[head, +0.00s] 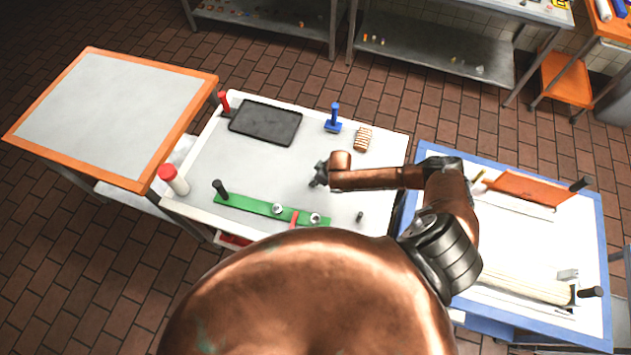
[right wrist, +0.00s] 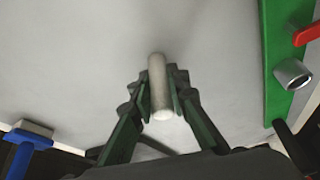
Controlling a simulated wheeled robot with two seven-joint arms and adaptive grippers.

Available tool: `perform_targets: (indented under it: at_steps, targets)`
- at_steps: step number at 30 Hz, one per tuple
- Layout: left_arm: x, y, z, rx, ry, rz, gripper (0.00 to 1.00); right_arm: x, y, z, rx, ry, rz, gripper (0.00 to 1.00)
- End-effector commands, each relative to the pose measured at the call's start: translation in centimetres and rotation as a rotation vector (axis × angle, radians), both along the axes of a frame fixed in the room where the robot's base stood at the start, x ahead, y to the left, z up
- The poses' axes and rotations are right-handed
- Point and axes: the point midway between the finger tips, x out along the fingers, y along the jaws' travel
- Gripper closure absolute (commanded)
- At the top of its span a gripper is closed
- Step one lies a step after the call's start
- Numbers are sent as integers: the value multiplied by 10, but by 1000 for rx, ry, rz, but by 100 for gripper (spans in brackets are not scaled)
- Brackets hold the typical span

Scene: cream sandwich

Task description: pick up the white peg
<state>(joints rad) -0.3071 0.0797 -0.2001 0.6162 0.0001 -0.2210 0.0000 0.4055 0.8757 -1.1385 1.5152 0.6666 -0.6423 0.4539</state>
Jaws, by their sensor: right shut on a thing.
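In the right wrist view a white peg (right wrist: 158,80), a short round rod, lies between the two fingers of my right gripper (right wrist: 160,100). The fingers are shut on its sides, and one end points toward the camera. I cannot tell whether the peg touches the white tabletop. In the head view my right gripper (head: 318,176) is over the middle of the white table (head: 215,160), and the peg is not discernible there. My left gripper is not in view.
A green strip (head: 245,204) with metal rings runs along the table's near side. A black tray (head: 265,122), a blue-handled tool (head: 333,120) and a striped block (head: 362,139) stand at the back. A red-capped bottle (head: 174,180) is at the left edge. The tabletop around the gripper is clear.

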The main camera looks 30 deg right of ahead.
Motion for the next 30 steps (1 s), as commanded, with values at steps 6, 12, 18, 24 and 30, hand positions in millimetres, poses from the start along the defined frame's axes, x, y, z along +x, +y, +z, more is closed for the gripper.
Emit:
perform_targets:
  at_steps: [6, 12, 18, 24, 30]
  targets:
    - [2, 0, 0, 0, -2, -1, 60, 0, 0, 0, 0, 0, 0, 100]
    - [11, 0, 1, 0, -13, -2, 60, 0, 0, 0, 0, 0, 0, 100]
    - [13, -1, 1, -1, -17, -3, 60, 0, 0, 5, 1, 0, 0, 100]
    - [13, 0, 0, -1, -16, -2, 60, 0, 0, 31, 1, -1, 1, 100]
    - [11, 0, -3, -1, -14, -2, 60, -32, 8, 67, 1, 2, 3, 100]
